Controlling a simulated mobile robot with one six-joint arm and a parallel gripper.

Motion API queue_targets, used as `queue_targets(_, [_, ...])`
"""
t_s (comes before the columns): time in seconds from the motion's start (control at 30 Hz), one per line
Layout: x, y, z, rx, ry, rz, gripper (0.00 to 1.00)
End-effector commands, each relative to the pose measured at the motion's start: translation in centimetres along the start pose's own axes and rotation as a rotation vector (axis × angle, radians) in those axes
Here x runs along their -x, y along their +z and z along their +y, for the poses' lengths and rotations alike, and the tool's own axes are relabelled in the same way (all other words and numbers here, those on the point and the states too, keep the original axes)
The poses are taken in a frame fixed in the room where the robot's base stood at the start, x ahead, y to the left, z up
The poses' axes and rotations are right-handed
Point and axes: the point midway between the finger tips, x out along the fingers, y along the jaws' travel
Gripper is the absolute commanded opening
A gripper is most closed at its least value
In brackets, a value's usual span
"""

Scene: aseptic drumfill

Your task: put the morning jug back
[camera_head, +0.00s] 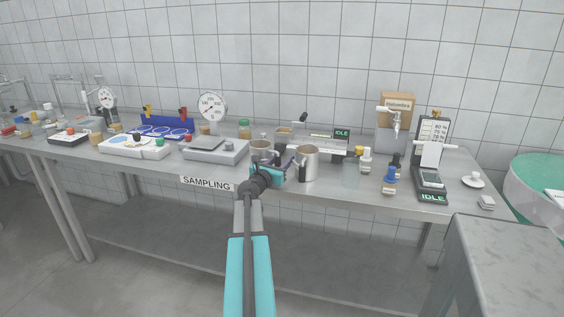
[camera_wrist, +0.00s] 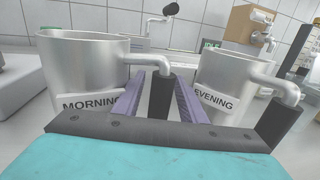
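The morning jug (camera_wrist: 85,68) is a steel jug with a label reading MORNING, upright at the left of the wrist view. It also shows on the bench in the head view (camera_head: 261,147), partly behind my gripper. Its black-gripped handle (camera_wrist: 160,97) stands between the two purple fingers of my gripper (camera_wrist: 160,88). The fingers are apart, with a narrow gap showing beside the handle, so the gripper looks open around it. The similar evening jug (camera_wrist: 222,75), labelled EVENING, stands just right of the fingers; it also shows in the head view (camera_head: 308,161).
The steel bench (camera_head: 330,194) carries a SAMPLING label on its front edge. A grey scale (camera_head: 214,152) stands left of the jugs. Bottles (camera_head: 365,160) and a blue-topped vessel (camera_head: 390,180) stand to the right. A grey block (camera_head: 510,245) stands at the front right.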

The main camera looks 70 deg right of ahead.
Motion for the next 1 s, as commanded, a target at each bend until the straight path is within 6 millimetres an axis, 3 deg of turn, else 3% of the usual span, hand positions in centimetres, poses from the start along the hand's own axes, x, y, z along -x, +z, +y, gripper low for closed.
queue_targets(0.17, [0.0, 0.4, 0.0, 0.0, 0.0, 0.0, 0.38])
queue_targets(0.37, [1.4, 0.2, 0.0, 0.0, 0.002, 0.0, 0.38])
queue_targets(1.0, [8.5, 0.2, 0.0, 0.0, 0.002, 0.0, 0.38])
